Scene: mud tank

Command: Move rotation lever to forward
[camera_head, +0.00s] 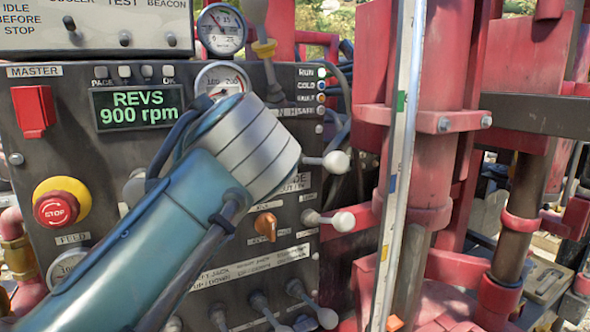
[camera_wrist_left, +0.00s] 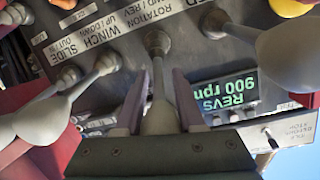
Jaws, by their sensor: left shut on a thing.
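The rotation lever (camera_wrist_left: 157,45) is a grey knobbed lever in the left wrist view. It comes out of the panel beside a label reading ROTATION (camera_wrist_left: 153,20), partly cut off. My left gripper (camera_wrist_left: 161,78) has its two fingers on either side of the lever and is shut on it. In the head view my left arm comes in from the lower left across the control panel (camera_head: 45,150), hiding the gripper and this lever. My right gripper is in neither view.
Close to the held lever are the winch lever (camera_wrist_left: 106,62), the slide lever (camera_wrist_left: 68,74) and a large grey lever (camera_wrist_left: 285,48). A display reads REVS 900 rpm (camera_head: 139,106). The red stop button (camera_head: 57,209) is left of my arm. Red machinery (camera_head: 430,170) stands at right.

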